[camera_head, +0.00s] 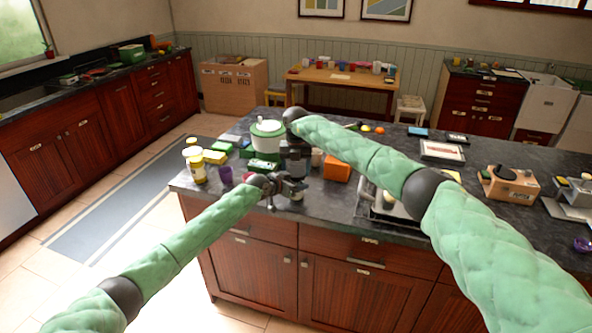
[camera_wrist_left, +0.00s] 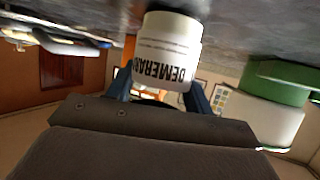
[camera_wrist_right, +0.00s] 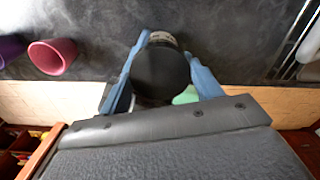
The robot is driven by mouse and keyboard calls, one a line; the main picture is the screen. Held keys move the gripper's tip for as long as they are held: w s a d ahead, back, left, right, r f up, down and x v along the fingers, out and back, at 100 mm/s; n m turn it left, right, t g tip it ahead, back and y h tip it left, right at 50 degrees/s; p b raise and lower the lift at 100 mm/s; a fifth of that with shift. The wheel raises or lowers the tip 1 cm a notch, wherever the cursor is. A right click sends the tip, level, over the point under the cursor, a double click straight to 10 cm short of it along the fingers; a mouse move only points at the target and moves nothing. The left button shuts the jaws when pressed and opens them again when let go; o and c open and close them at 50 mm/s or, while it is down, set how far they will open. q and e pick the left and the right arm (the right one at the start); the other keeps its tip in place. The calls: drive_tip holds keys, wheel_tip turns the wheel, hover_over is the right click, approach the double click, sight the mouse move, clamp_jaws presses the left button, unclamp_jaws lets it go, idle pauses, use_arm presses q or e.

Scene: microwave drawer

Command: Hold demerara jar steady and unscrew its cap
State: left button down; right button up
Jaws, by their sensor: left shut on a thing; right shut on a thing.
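The demerara jar (camera_wrist_left: 165,45) is white with dark lettering and stands on the dark counter; the left wrist view shows it upside down. My left gripper (camera_wrist_left: 160,88) is shut around the jar's body from the side. The black cap (camera_wrist_right: 162,75) shows from above in the right wrist view, with a sliver of the jar's label beyond it. My right gripper (camera_wrist_right: 165,52) points down, its blue fingers on both sides of the cap. In the head view both grippers meet at the island's front edge and mostly hide the jar. The cap's thread is hidden.
A purple cup (camera_head: 226,175) and a pink cup (camera_wrist_right: 52,57) stand left of the jar. Behind are a green and white pot (camera_head: 267,136) and yellow-lidded jars (camera_head: 197,167). An orange box (camera_head: 337,168) and a metal rack (camera_wrist_right: 292,45) lie to the right.

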drive_tip(key=o, duration=1.1)
